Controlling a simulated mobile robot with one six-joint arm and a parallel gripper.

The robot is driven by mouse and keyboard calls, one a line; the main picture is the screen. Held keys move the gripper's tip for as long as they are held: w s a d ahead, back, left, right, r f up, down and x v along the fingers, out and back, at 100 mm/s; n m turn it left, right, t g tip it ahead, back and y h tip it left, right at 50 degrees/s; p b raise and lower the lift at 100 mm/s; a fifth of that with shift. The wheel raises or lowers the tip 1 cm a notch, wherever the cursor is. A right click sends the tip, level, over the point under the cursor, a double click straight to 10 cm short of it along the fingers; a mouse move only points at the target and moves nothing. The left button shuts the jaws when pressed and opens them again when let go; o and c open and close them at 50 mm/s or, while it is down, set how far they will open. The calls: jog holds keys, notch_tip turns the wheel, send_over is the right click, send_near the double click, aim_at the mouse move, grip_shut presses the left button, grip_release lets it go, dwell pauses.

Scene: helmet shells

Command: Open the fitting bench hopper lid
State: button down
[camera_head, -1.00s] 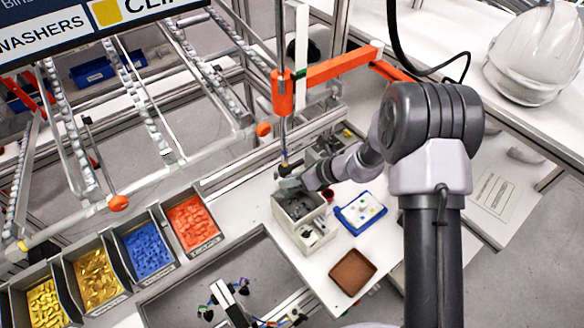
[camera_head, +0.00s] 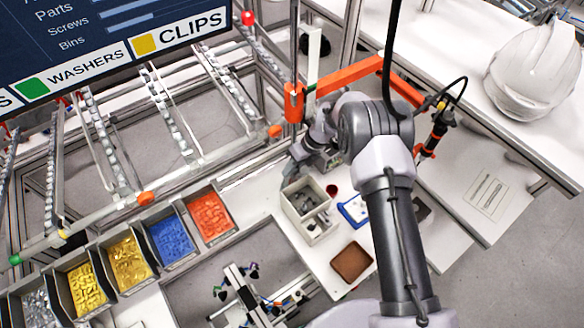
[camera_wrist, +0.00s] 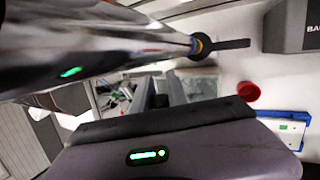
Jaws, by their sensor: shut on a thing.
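The hopper (camera_head: 322,232) is a pale open-topped box on the white bench in the head view. Its mouth is uncovered and loose grey parts show inside. My gripper (camera_head: 297,153) is just behind and above the hopper's back edge. A small grey piece at that edge, which looks like the raised lid (camera_head: 289,168), is at my fingertips. The arm hides much of it. In the wrist view my gripper's grey fingers (camera_wrist: 160,95) reach toward the hopper's inside; the thing between them is hard to make out.
An orange jib arm (camera_head: 345,72) and its post stand close to my arm. A red cup (camera_head: 332,190), a blue-edged tray (camera_head: 354,210) and a brown tray (camera_head: 351,262) lie right of the hopper. Part bins (camera_head: 210,217) line the left. A chrome cylinder (camera_wrist: 90,45) crosses the wrist view.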

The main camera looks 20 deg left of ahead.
dwell(0.3)
jog(key=c, duration=1.4)
grip_release()
jog(key=shift+o, duration=0.2)
